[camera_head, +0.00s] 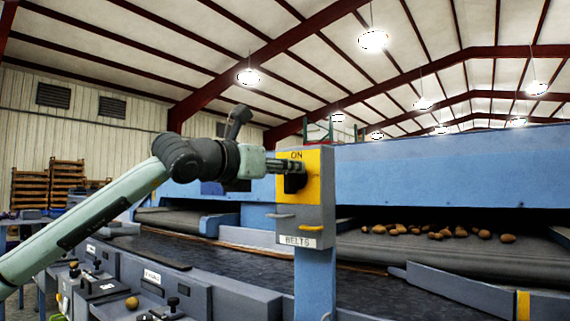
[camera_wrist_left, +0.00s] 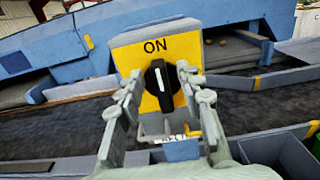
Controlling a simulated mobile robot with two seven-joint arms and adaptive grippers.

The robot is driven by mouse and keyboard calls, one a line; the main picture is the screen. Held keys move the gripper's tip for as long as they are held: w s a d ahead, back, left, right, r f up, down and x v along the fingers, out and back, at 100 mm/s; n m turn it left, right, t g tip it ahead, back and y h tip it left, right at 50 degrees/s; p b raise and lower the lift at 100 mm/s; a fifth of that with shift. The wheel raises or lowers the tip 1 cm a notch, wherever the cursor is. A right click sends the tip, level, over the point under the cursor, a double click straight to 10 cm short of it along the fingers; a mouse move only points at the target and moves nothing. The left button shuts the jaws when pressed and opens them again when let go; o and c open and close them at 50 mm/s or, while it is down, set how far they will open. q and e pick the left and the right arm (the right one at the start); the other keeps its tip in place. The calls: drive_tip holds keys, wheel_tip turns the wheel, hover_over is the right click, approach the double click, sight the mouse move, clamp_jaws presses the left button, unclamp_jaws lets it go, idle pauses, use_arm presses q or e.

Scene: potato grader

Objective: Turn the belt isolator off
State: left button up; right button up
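The belt isolator is a grey box with a yellow plate (camera_head: 313,170) on a blue post, marked ON at the top and BELTS below. Its black rotary knob (camera_wrist_left: 158,92) has a white line standing nearly upright, towards ON. In the head view the knob (camera_head: 294,184) is partly hidden by my left gripper (camera_head: 298,166). In the left wrist view my left gripper (camera_wrist_left: 160,78) is open, with one finger on each side of the knob and small gaps visible. My right gripper is not in view.
Dark conveyor belts (camera_head: 220,258) run behind, with potatoes (camera_head: 440,233) at the right. Grey bins (camera_head: 150,283) line the near side.

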use_arm(q)
drive_tip(key=shift+w, duration=0.15)
drive_tip(key=shift+c, duration=0.6)
clamp_jaws()
drive_tip(key=shift+d, duration=0.1)
